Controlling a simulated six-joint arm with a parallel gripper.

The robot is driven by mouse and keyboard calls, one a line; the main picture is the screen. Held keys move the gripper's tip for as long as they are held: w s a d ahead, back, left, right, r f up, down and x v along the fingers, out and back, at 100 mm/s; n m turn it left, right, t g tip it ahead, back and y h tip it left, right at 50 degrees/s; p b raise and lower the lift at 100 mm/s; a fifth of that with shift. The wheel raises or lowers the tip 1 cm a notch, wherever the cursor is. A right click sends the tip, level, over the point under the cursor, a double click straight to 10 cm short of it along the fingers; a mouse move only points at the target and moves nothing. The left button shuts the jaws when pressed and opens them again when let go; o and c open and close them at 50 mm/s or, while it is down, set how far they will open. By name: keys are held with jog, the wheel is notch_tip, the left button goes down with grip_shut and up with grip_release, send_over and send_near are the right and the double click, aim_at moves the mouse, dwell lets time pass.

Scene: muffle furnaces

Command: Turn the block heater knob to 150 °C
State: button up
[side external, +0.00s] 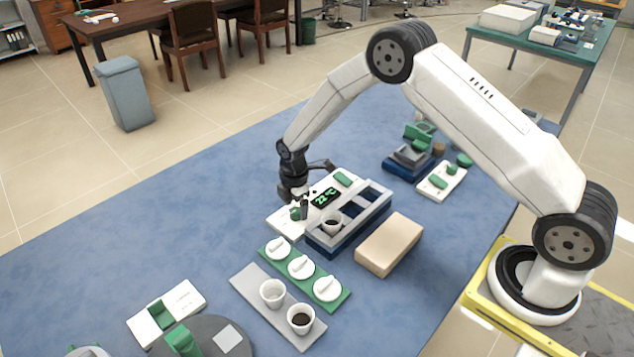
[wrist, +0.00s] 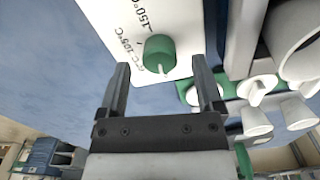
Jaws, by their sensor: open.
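The block heater's white panel (side external: 283,222) has a lit display (side external: 325,197) reading 22 °C. Its green knob (side external: 295,214) is partly hidden by my gripper (side external: 300,207) in the side view. In the wrist view the green knob (wrist: 160,48) lies between and beyond the fingertips of my gripper (wrist: 160,66), which is open and empty. I cannot tell whether the fingers touch it. The knob's white pointer (wrist: 163,70) points down in the picture, away from the 150 °C mark (wrist: 143,14). A 105 °C mark (wrist: 127,46) sits beside the knob.
A green strip with white lids (side external: 301,267), a grey tray (side external: 246,284) with two cups and a tan box (side external: 390,244) stand close by. Other knobbed units (side external: 442,181) are at the right.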

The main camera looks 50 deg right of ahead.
jog(key=shift+f, duration=0.9)
grip_shut()
